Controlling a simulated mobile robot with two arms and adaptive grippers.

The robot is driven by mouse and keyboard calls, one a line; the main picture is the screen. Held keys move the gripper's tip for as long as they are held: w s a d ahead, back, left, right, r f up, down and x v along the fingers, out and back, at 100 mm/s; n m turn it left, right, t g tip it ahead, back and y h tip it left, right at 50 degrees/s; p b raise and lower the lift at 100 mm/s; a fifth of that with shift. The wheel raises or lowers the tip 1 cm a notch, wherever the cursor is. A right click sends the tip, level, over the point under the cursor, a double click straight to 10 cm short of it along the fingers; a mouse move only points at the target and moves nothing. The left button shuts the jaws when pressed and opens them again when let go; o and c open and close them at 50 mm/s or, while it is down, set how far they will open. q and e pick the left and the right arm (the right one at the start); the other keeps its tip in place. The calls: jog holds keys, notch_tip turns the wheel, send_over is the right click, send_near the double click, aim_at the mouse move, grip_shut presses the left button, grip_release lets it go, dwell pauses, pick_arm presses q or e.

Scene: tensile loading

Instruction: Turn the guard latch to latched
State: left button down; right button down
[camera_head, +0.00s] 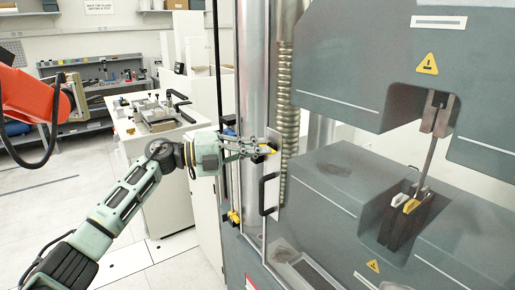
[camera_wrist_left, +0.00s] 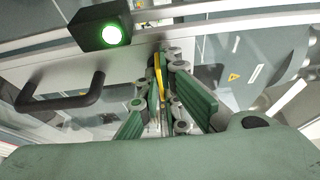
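The guard latch (camera_head: 268,150) shows as a small yellow lever on the edge plate of the machine's guard. In the left wrist view the yellow lever (camera_wrist_left: 158,72) stands between my fingertips, long and narrow, pointing away from the camera. My left gripper (camera_head: 262,149) reaches the lever from the left. In the wrist view its fingers are close together with the lever between them, and they look shut on it. A black box with a lit green lamp (camera_wrist_left: 102,27) sits beside the latch. The latch's pivot is hidden. My right gripper is not in view.
A black guard handle (camera_head: 264,196) sits just below the latch; it also shows in the wrist view (camera_wrist_left: 60,100). The grey testing machine (camera_head: 330,190) fills the right, with its grips (camera_head: 410,205) holding a strip. An orange robot arm (camera_head: 28,98) stands far left.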

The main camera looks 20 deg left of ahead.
pick_arm(q)
jog(key=shift+n, duration=0.3)
jog(key=c, duration=2)
grip_release()
jog(key=shift+a, duration=0.1)
jog(key=v, duration=1.2)
jog(key=shift+w+f, duration=0.1)
jog(key=shift+f, duration=0.05)
